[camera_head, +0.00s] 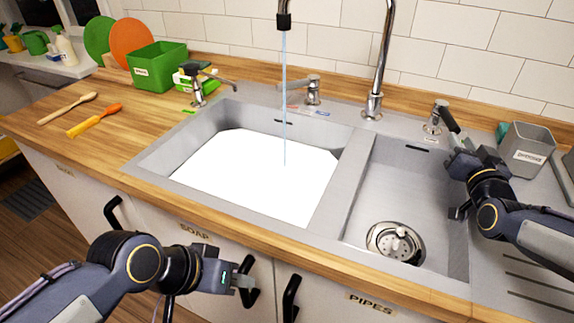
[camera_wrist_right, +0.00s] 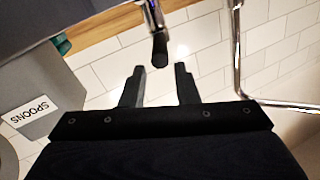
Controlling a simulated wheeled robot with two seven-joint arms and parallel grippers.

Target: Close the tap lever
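The tap lever (camera_head: 447,120) has a black handle on a chrome base, behind the right basin, and it is tilted. Water (camera_head: 284,95) runs from the tap spout (camera_head: 284,22) into the left basin. My right gripper (camera_wrist_right: 160,72) is open, its fingers apart. In the right wrist view the lever's dark end (camera_wrist_right: 160,50) shows between and just beyond the fingertips; I cannot tell whether they touch. In the head view the right gripper is close by the handle. My left gripper (camera_head: 247,281) is low before the cabinet front, away from the lever; its opening is unclear.
The tall chrome tap pipe (camera_head: 380,65) stands left of the lever. A grey spoons container (camera_head: 526,150) stands to its right. A soap dispenser (camera_head: 196,85) and green box (camera_head: 157,66) are at the back left. The right basin (camera_head: 385,190) is empty except for its drain.

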